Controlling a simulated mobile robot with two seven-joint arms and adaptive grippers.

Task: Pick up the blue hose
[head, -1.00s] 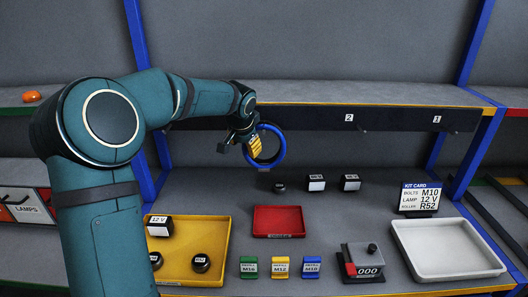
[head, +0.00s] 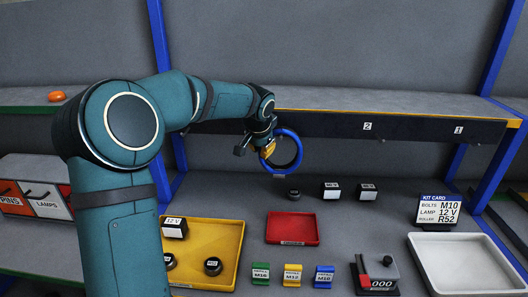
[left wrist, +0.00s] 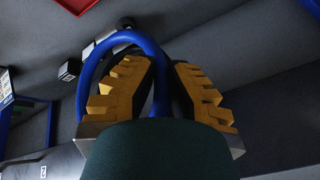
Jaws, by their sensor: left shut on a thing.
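The blue hose (head: 298,157) is a closed ring held in the air below the dark shelf edge, above the grey bench. My left gripper (head: 268,151) is shut on the ring's left side. In the left wrist view the hose (left wrist: 98,57) passes between the yellow ridged fingers of my left gripper (left wrist: 160,85) and loops out over the left finger. The ring touches nothing else that I can see. My right gripper is in neither view.
A black roller (head: 293,194) and two small boxes stand on the bench below. A red tray (head: 293,240), yellow tray (head: 239,235), white tray (head: 420,262) and kit card (head: 437,210) are in front.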

